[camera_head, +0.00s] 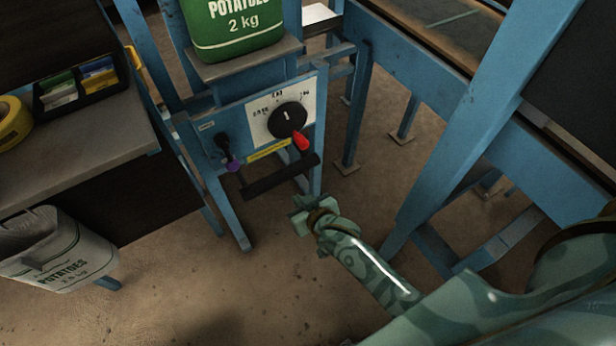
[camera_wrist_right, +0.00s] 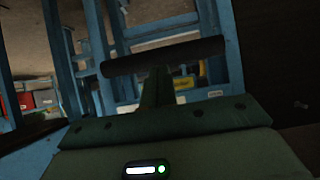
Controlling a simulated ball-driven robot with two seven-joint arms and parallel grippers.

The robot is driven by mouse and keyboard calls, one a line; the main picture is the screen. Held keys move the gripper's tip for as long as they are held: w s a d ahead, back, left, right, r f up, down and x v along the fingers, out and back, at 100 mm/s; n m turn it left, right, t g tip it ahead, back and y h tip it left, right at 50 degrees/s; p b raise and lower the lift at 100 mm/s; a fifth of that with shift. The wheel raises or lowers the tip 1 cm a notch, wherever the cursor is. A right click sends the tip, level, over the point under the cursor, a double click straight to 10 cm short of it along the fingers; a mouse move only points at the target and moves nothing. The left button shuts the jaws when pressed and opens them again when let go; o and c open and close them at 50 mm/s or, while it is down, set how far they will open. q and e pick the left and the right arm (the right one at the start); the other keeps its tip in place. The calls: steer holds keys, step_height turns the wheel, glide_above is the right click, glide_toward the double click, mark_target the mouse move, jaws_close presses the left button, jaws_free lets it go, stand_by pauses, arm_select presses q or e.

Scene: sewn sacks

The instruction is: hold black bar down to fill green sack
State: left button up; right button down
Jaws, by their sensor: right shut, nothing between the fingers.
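The green potato sack (camera_head: 236,28), marked 2 kg, stands upright on a small platform (camera_head: 243,64) of the blue machine. Its top is out of view. The black bar (camera_head: 280,176) sticks out from the machine's front below the dial panel. My right gripper (camera_head: 303,207) is shut and empty, just below and in front of the bar's right part; I cannot tell whether they touch. In the right wrist view the black bar (camera_wrist_right: 120,64) runs across just beyond the shut fingers (camera_wrist_right: 157,82). My left gripper is not in view.
A black dial (camera_head: 287,119) with a red pointer sits above the bar, and a small purple-tipped lever (camera_head: 229,153) is to its left. A white potato sack (camera_head: 62,252) hangs at lower left. A grey table (camera_head: 95,150) stands left; blue frame legs (camera_head: 470,130) stand right.

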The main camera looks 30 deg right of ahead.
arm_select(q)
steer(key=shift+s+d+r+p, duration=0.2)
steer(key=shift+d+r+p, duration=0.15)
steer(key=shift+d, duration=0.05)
arm_select(e)
steer(key=shift+f+v, duration=0.25)
steer(key=shift+v, duration=0.95)
steer(key=shift+s, duration=0.1)
